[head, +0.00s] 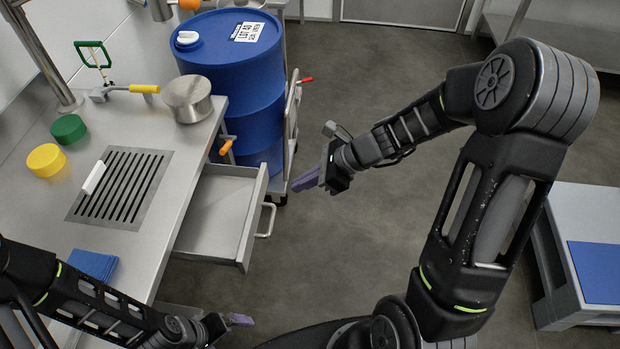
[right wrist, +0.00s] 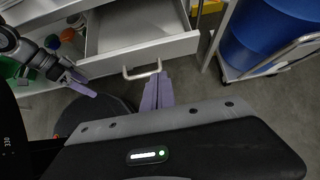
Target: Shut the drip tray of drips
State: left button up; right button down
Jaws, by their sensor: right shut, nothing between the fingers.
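The drip tray (head: 213,212) is a grey metal drawer pulled out from under the steel counter, and looks empty. Its bar handle (head: 267,220) is on its front; in the right wrist view the tray (right wrist: 130,22) and handle (right wrist: 141,74) lie just beyond my fingers. My right gripper (head: 305,180) is shut and empty, to the right of the tray front and apart from it in the head view. Its purple fingers (right wrist: 158,88) point toward the handle in the wrist view; contact is not clear. My left gripper (head: 238,320) is low, in front of the counter, away from the tray.
A slotted drain grate (head: 121,188) is set in the counter above the tray. A blue drum (head: 235,70) stands on a trolley (head: 291,115) just behind the tray. A blue-topped cart (head: 598,270) is at the right. Floor between tray and cart is clear.

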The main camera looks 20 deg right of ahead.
aim_at(260, 192)
jog(key=shift+w+a+f+b, duration=0.1)
jog(key=shift+w+a+f, duration=0.55)
jog(key=shift+a, duration=0.45)
jog(key=shift+w+a+f+b, duration=0.15)
jog(key=shift+w+a+f, duration=0.5)
jog(key=shift+a, duration=0.4)
jog(key=shift+w+a+f+b, duration=0.1)
jog(key=shift+w+a+f, duration=0.55)
jog(key=shift+a, duration=0.45)
jog(key=shift+w+r, duration=0.1)
jog(key=shift+w+a, duration=0.3)
jog(key=shift+a, duration=0.2)
jog(key=w+a, duration=0.2)
jog(key=a, duration=0.2)
jog(key=w+a+p, duration=0.1)
jog(key=w+a, duration=0.2)
jog(key=a, duration=0.1)
jog(key=w+a, duration=0.2)
jog(key=a, duration=0.2)
jog(key=shift+w+p, duration=0.3)
jog(key=shift+a+r, duration=0.1)
jog(key=shift+a, duration=0.05)
jog(key=shift+w+r, duration=0.1)
